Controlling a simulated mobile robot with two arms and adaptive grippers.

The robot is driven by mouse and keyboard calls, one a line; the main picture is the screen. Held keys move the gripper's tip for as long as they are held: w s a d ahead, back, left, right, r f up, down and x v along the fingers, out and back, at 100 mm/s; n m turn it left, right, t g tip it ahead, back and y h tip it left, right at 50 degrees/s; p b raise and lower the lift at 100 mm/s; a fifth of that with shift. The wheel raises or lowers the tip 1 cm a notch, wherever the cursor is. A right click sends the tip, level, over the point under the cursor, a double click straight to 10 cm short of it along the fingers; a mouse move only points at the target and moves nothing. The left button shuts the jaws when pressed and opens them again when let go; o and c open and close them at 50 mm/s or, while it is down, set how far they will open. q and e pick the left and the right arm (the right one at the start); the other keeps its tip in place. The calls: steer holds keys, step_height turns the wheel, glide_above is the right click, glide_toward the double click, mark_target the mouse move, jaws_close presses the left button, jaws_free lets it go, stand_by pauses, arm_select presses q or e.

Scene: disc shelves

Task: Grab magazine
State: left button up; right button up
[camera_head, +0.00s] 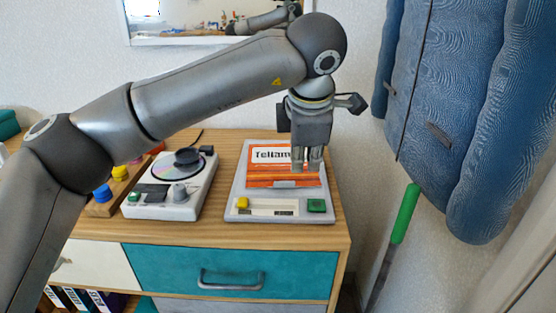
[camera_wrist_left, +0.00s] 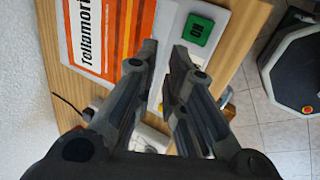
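The magazine (camera_head: 262,172), orange and white with "Tellam…" lettering, lies on a light grey device (camera_head: 235,207) on the wooden cabinet top. It also shows at the upper left of the left wrist view (camera_wrist_left: 112,28). My left gripper (camera_head: 307,168) points down over the magazine's right part and hides some of it. In the left wrist view its two fingers (camera_wrist_left: 166,46) are a little apart with nothing between them. The gripper looks above the device; I cannot tell the exact height. My right gripper is not in view.
The device has a green ON button (camera_head: 316,205) and a yellow knob (camera_head: 242,202). A white disc player (camera_head: 165,200) stands to its left. A blue padded object (camera_head: 450,100) hangs at the right. A teal drawer (camera_head: 300,270) is below the cabinet top (camera_head: 333,238).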

arm_select(q)
steer(key=a, duration=0.1)
glide_above(292, 182)
steer(key=s, duration=0.2)
steer(key=shift+y, duration=0.3)
steer(key=f, duration=0.4)
steer(key=shift+s+d+f, duration=0.1)
steer(key=shift+s+d, duration=0.05)
steer(key=shift+d, duration=0.1)
steer(key=x, duration=0.4)
steer(key=shift+a+f+b, duration=0.2)
steer(key=shift+f+b, duration=0.15)
steer(key=shift+b, duration=0.05)
steer(key=shift+w+f, duration=0.15)
steer(key=shift+w, duration=0.1)
steer(key=shift+s, duration=0.1)
steer(key=shift+c, duration=1.2)
jaws_close()
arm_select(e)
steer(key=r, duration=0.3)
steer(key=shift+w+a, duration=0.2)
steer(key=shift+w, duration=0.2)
